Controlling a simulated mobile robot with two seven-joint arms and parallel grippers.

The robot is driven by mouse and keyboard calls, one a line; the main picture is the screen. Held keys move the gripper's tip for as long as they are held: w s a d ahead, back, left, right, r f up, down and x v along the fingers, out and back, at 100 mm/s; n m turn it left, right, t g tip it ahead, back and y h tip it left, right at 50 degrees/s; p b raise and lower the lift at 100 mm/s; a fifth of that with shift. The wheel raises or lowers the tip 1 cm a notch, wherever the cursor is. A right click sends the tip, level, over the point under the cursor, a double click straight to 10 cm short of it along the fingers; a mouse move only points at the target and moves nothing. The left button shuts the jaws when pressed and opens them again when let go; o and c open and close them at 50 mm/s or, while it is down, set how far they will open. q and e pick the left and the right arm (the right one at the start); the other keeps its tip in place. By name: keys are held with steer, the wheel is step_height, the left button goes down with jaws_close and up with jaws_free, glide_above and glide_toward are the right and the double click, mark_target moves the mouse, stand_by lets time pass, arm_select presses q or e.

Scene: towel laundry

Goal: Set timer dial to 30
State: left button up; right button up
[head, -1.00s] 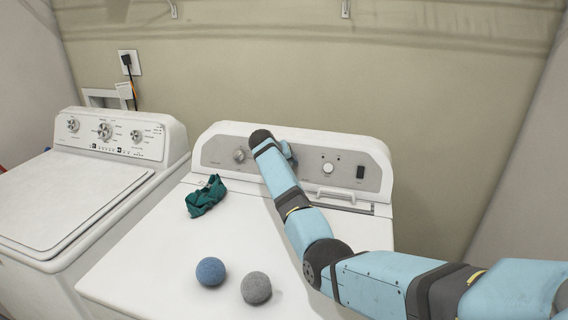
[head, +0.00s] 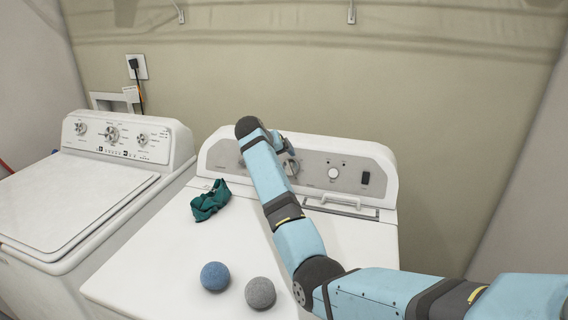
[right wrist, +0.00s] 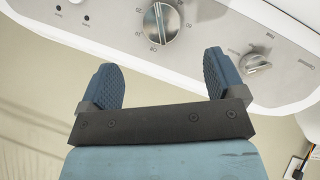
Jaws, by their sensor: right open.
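The timer dial (right wrist: 160,24) is a silver round knob with a raised grip bar and printed numbers around it. In the head view the dial (head: 291,167) shows just right of my forearm on the dryer's control panel (head: 312,171). My right gripper (right wrist: 160,63) is open and empty in the right wrist view. Its two blue fingers are spread wider than the dial and appear apart from it. In the head view the right gripper (head: 287,147) is at the panel, partly hidden by my arm. My left gripper is not in view.
A smaller knob (right wrist: 257,63) sits beside the dial. A white knob (head: 333,173) and dark switch (head: 365,177) are to its right. A green cloth (head: 210,200), blue ball (head: 215,276) and grey ball (head: 260,293) lie on the dryer top. A washer (head: 75,195) stands left.

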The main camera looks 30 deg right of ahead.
steer(key=v, duration=0.3)
steer(key=shift+a+r, duration=0.15)
steer(key=shift+r, duration=0.1)
stand_by(0.4)
